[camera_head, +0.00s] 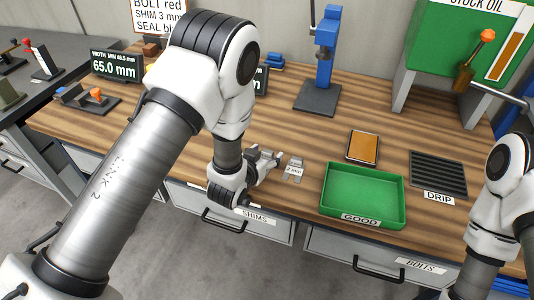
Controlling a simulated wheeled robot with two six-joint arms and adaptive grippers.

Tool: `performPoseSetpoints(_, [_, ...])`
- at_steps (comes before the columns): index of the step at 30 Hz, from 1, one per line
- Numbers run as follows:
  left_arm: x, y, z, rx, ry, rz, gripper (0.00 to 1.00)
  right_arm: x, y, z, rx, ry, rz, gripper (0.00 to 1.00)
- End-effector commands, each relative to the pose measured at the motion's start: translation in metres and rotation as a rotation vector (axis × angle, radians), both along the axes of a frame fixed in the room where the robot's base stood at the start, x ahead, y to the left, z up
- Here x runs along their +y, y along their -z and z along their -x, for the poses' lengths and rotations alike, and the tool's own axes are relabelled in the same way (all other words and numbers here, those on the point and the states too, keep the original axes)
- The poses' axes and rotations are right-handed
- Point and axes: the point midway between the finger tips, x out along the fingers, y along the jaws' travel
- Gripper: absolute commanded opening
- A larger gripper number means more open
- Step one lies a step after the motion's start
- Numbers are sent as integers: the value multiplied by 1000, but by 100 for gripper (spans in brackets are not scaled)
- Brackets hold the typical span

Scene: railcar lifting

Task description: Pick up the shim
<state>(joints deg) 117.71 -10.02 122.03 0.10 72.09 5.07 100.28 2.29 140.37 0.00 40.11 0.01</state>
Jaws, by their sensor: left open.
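The shim (294,167) is a small grey metal piece with a pale label, lying on the wooden workbench near its front edge, left of the green tray. The print on its label is too small to read surely. My left gripper (276,160) is open, low over the bench just left of the shim, with its fingers pointing toward it. A small gap seems to show between fingers and shim; I cannot tell whether they touch. My left arm hides part of the bench behind it. My right arm shows at the right edge, but its gripper is out of view.
A green tray (338,207) marked GOOD stands right of the shim. A blue press (325,50) stands at the back. The wood between shim and press is clear. Drawers line the bench front.

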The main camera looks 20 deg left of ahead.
Motion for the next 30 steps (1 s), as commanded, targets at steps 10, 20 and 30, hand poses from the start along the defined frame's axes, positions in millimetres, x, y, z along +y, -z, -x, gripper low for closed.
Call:
performPoseSetpoints(10, [0, 1, -2, 0, 0, 0, 19, 0, 0, 0, 1, 0, 0, 0])
performPoseSetpoints(20, [0, 2, -1, 2, 0, 1, 0, 0, 0, 0, 1, 0, 0, 0])
performPoseSetpoints(30, [0, -25, -2, 0, 0, 0, 0, 0, -20, 0, 1, 0, 0, 0])
